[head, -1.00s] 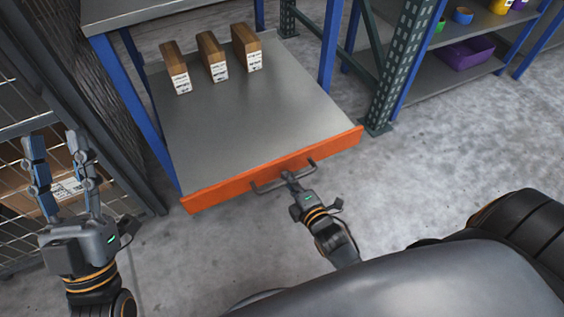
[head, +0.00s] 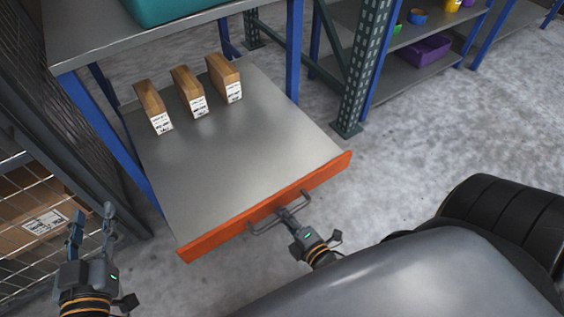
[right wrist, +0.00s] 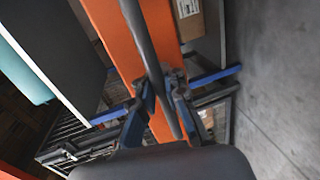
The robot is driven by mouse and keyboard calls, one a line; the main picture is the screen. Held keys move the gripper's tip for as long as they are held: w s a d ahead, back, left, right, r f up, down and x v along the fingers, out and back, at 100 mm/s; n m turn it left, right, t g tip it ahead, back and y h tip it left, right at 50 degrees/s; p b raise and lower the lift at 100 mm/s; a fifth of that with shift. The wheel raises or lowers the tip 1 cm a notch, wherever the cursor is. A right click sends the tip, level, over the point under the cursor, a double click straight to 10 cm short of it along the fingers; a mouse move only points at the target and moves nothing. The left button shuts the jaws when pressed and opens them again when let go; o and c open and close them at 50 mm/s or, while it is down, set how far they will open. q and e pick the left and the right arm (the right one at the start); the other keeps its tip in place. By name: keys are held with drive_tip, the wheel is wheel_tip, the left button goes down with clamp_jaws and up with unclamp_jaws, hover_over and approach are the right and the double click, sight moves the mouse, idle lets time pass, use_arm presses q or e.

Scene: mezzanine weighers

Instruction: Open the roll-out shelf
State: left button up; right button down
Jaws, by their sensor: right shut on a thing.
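The roll-out shelf (head: 225,165) is a grey metal tray with an orange front lip (head: 215,238), standing out past the blue posts of its rack. A dark bar handle (head: 262,229) is fixed to the lip. My right gripper (head: 284,213) is shut on the handle. In the right wrist view its fingers (right wrist: 165,95) close around the handle bar (right wrist: 150,62) in front of the orange lip (right wrist: 112,40). My left gripper (head: 91,222) is raised at the left, fingers apart, empty and away from the shelf.
Several brown boxes (head: 190,98) stand on the shelf's back part. A fixed upper shelf (head: 75,42) carries a teal bin (head: 160,8). A mesh cage (head: 30,165) is close at the left. A green perforated post (head: 358,75) stands to the right. Floor is clear at right.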

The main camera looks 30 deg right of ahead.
drive_tip(key=c, duration=1.4)
unclamp_jaws()
drive_tip(key=v, duration=1.2)
